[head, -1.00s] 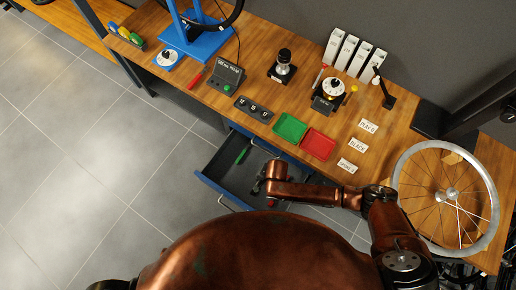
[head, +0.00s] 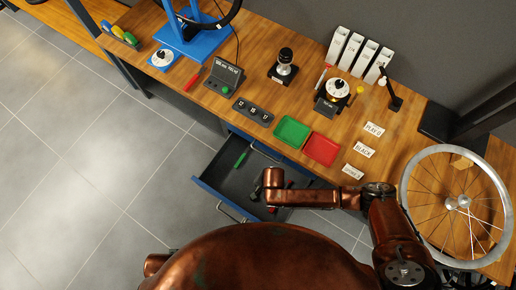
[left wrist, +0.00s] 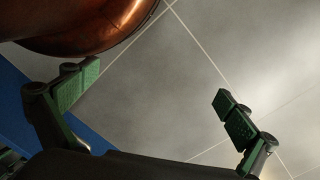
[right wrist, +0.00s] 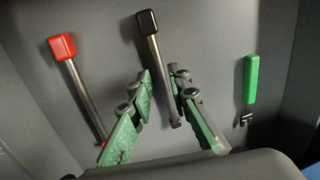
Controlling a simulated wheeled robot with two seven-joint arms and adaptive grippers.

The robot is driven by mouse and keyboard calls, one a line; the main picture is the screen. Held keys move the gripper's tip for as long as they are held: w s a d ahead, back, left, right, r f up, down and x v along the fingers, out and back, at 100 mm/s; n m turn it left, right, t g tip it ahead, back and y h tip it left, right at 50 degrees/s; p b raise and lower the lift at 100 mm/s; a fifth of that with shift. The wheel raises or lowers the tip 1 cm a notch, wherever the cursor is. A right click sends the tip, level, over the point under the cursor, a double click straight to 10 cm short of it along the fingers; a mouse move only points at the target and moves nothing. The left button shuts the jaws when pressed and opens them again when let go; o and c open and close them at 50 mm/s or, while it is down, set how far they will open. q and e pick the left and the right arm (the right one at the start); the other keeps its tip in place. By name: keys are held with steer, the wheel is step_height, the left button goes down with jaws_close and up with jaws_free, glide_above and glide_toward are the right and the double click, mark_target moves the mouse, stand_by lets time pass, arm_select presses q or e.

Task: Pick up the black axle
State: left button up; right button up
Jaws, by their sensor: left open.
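The black axle (right wrist: 146,22), a metal rod with a black cap, lies on the grey drawer floor in the right wrist view. My right gripper (right wrist: 160,73) is over it, its two fingers on either side of the rod with a narrow gap between them. I cannot tell whether the fingers touch the rod. In the head view, my right arm reaches over the open drawer (head: 224,172) and hides part of its contents. My left gripper (left wrist: 158,88) is open and empty above the tiled floor, away from the drawer.
A red-capped rod (right wrist: 63,46) lies left of the black axle and a green-handled tool (right wrist: 251,80) lies to the right. On the bench are a green tray (head: 291,132), a red tray (head: 321,149), a label reading BLACK (head: 364,150) and a spoked wheel (head: 457,203).

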step_height(320, 180, down, 2)
steer(key=shift+a+f+b, duration=0.1)
steer(key=shift+a+b, duration=0.05)
steer(key=shift+b, duration=0.45)
steer(key=shift+w+f, duration=0.1)
steer(key=shift+f, duration=0.15)
arm_select(q)
steer(key=r, duration=0.1)
steer(key=w+d+r, duration=0.1)
steer(key=r, duration=0.1)
steer(key=shift+d, duration=0.1)
arm_select(e)
steer(key=shift+a+r, duration=0.1)
steer(key=shift+c, duration=0.2)
jaws_close()
